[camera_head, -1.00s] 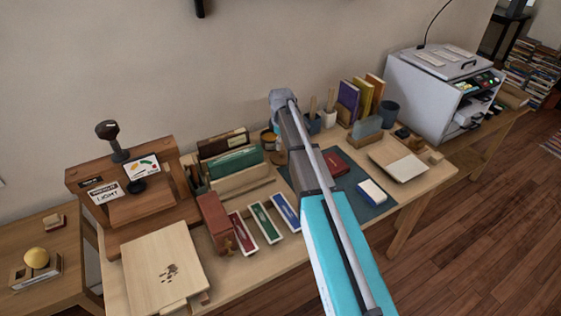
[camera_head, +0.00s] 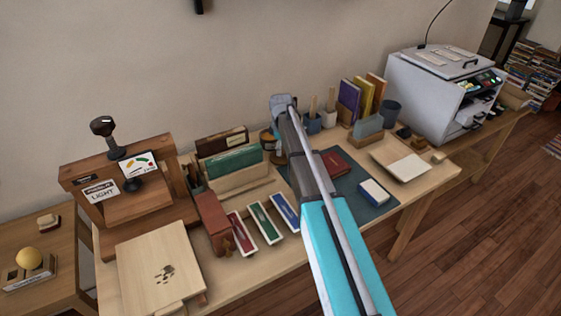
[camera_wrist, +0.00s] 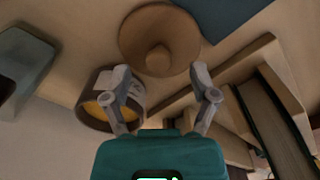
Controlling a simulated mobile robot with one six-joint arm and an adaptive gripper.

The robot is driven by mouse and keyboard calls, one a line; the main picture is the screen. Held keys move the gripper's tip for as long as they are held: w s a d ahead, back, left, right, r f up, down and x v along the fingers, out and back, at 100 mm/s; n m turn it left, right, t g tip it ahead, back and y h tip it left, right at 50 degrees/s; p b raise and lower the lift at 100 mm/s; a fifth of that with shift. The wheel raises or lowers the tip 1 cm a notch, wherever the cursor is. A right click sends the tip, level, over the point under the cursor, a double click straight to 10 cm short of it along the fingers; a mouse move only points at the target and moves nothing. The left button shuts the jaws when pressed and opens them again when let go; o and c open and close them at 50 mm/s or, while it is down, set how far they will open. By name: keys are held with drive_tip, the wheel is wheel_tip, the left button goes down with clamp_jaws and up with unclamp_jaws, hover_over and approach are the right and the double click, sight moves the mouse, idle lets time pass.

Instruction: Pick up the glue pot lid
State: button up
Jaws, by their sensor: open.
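The glue pot lid (camera_wrist: 160,38) is a round brown disc with a small knob, lying on the table in the wrist view. My gripper (camera_wrist: 161,78) is open and empty, its fingertips just short of the lid's near edge, roughly centred on the knob. The open glue pot (camera_wrist: 97,101), brown with yellow glue inside, is beside my left finger; I cannot tell whether they touch. In the head view the pot (camera_head: 267,139) shows partly beside my arm. I cannot make out the lid or my fingertips there.
A wooden rack of books (camera_head: 238,178) stands close beside the gripper; its rails show at right in the wrist view (camera_wrist: 235,65). A dark mat (camera_head: 368,203) with a red book (camera_head: 335,163) lies right of the arm. Brush cups (camera_head: 313,124) stand behind it.

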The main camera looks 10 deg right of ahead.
drive_tip(key=shift+f+b, duration=0.9)
drive_tip(key=shift+f, duration=0.3)
clamp_jaws()
